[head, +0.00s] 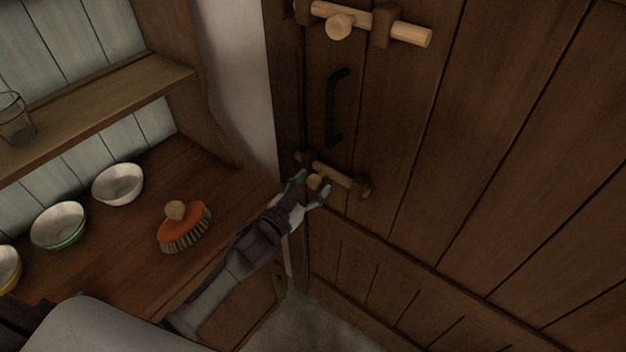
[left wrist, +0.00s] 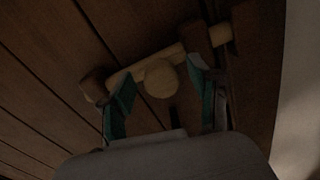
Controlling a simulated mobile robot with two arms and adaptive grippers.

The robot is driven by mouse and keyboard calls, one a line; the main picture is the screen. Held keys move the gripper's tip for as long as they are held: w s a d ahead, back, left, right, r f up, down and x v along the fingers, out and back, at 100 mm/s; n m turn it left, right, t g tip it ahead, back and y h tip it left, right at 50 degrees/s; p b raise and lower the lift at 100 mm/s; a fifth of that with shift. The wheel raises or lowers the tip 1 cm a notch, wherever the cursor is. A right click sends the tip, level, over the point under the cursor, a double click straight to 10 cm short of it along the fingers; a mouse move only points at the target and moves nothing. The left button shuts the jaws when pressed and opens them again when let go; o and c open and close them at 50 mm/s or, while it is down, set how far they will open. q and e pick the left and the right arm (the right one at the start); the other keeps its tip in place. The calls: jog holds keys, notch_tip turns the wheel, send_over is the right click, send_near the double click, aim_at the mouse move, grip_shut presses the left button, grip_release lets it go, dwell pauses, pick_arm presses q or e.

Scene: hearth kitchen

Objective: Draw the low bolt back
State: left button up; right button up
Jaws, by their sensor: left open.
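The low bolt (head: 334,174) is a pale wooden bar with a round knob (head: 315,182), on the lower part of the dark plank door (head: 480,130). Its left end reaches the door frame and its right part sits in a wooden bracket (head: 365,187). My left gripper (head: 312,188) is open at the bolt, with its fingers on either side of the knob. In the left wrist view the knob (left wrist: 160,80) shows between the two green-padded fingers (left wrist: 160,98). I cannot tell whether they touch it. My right gripper is not in view.
An upper bolt (head: 385,22) with its own knob and a black handle (head: 335,106) are on the door above. A wooden counter (head: 225,205) at left holds an orange brush (head: 184,228) and several bowls (head: 118,184). A shelf (head: 95,112) with a glass is above it.

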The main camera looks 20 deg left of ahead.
pick_arm(q)
jog(key=shift+w+d, duration=0.1)
jog(key=shift+w, duration=0.35)
